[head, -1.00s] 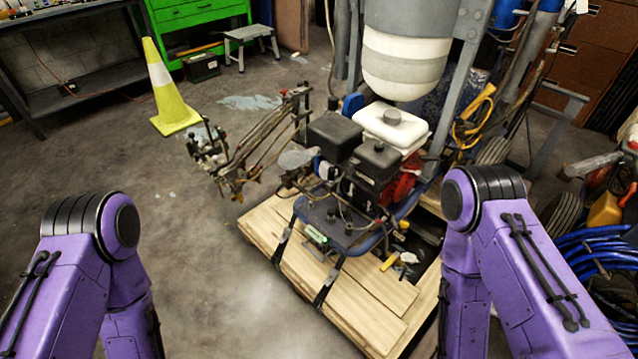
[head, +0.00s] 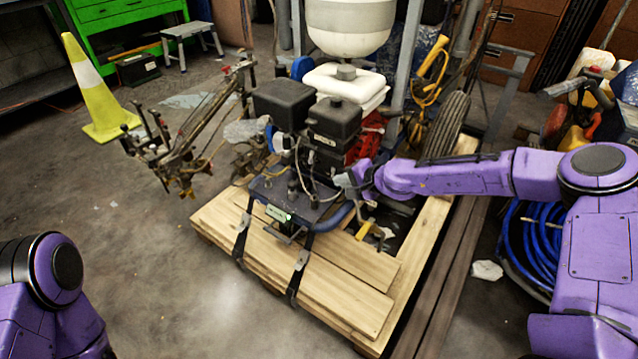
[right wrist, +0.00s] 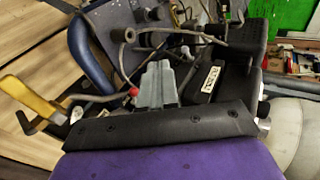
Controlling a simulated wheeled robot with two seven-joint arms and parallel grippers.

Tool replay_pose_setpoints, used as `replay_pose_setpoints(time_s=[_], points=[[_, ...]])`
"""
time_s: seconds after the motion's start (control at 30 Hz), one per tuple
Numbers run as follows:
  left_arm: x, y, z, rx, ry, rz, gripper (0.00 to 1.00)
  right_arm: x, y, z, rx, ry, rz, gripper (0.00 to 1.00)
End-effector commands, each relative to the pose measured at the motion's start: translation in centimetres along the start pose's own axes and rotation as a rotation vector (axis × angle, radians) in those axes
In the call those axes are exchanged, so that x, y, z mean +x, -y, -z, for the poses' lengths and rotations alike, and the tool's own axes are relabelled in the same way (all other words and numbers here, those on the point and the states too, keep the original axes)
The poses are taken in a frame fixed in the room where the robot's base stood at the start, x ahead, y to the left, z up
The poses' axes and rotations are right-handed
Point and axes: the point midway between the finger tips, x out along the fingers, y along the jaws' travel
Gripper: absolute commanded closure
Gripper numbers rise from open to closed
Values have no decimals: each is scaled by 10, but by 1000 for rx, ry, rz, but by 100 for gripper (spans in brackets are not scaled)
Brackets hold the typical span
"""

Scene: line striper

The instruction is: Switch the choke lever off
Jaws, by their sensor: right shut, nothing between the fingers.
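The line striper's engine (head: 332,125) is a black and red block under a white tank. My right gripper (head: 345,182) is at the engine's near right side, above the blue frame. In the right wrist view its grey fingers (right wrist: 157,84) are shut with nothing between them. A thin rod with a small red knob (right wrist: 133,92) shows just left of the fingertips; I cannot tell whether it is the choke lever or whether the fingers touch it. A black part with a white label (right wrist: 211,79) is right of the fingers. My left gripper is out of view.
The striper stands on a wooden pallet (head: 340,290) with straps. A yellow handle (right wrist: 28,96) is at the left of the wrist view. A yellow cone (head: 88,85) and a coiled blue hose (head: 535,240) stand apart. The floor at front left is clear.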

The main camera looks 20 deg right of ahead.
Motion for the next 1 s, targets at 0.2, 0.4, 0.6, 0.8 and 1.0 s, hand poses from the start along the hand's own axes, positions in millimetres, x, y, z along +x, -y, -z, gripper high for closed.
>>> replay_pose_setpoints(time_s=[0.2, 0.4, 0.6, 0.8, 1.0], points=[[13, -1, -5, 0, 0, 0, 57, -16, 30, 42, 14, -9, 105, 100], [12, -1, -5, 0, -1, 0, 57, -16, 30, 41, 13, -8, 102, 100], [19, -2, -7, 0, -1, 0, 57, -1, 27, 40, 11, -8, 98, 100], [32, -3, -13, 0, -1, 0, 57, 41, 30, 39, 12, -7, 98, 100], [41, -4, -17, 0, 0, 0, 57, 84, 35, 40, 12, -8, 98, 100]])
